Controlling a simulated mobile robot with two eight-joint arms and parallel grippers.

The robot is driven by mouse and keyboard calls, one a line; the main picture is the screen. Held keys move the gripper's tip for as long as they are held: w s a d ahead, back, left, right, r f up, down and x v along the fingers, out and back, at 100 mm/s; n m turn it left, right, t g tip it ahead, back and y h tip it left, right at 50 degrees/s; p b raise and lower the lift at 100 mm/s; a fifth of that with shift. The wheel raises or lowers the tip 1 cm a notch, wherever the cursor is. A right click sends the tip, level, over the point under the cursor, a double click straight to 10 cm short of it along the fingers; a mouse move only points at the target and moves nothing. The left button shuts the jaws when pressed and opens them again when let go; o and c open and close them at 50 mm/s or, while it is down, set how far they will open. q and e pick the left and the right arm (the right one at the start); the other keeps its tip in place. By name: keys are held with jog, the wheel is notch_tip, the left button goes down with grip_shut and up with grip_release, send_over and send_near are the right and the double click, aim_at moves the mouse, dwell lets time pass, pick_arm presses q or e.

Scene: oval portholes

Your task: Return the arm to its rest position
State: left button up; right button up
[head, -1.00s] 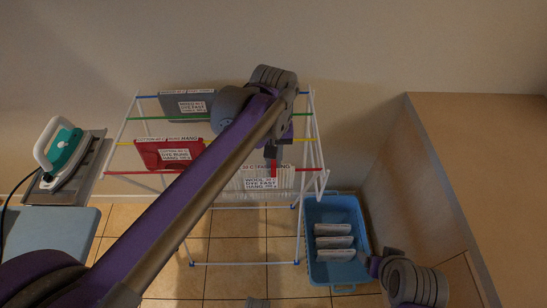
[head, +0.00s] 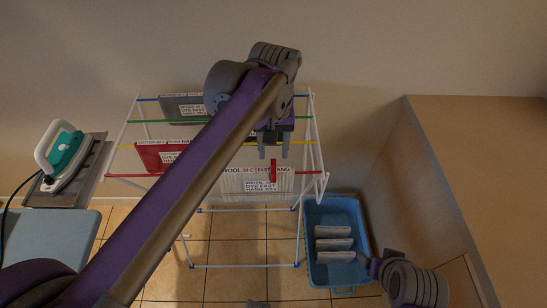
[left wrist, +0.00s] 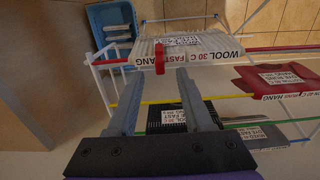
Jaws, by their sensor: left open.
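My left gripper (head: 273,152) is open and empty above the drying rack (head: 308,130). In the left wrist view its two fingers (left wrist: 158,78) stand apart with nothing between them. A white cloth (head: 235,184) with a printed label hangs over the rack's front red rail, and a red clip (head: 273,170) sits on it just beyond the fingertips. The cloth also shows in the left wrist view (left wrist: 190,50), as does the clip (left wrist: 160,58). My left forearm hides part of the rack.
A red cloth (head: 152,155) and a grey cloth (head: 175,108) hang on other rails. A blue basket (head: 316,212) with several folded white pieces stands on the floor right of the rack. An iron (head: 62,160) stands at left. A wooden counter (head: 480,150) bounds the right.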

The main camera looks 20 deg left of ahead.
pick_arm(q)
notch_tip(320, 180, up, 6)
jog(key=s+a+f+m+t+p, duration=0.1)
jog(key=s+a+f+t, duration=0.1)
jog(key=s+f, duration=0.5)
jog(key=s+a+f+m+t+p, duration=0.1)
jog(key=s+a+f+m+t, duration=0.1)
jog(key=s+f, duration=0.5)
notch_tip(320, 180, down, 4)
jog(key=a+t, duration=0.1)
jog(key=a, duration=0.1)
jog(key=shift+a+r+t, duration=0.15)
jog(key=shift+a+t, duration=0.15)
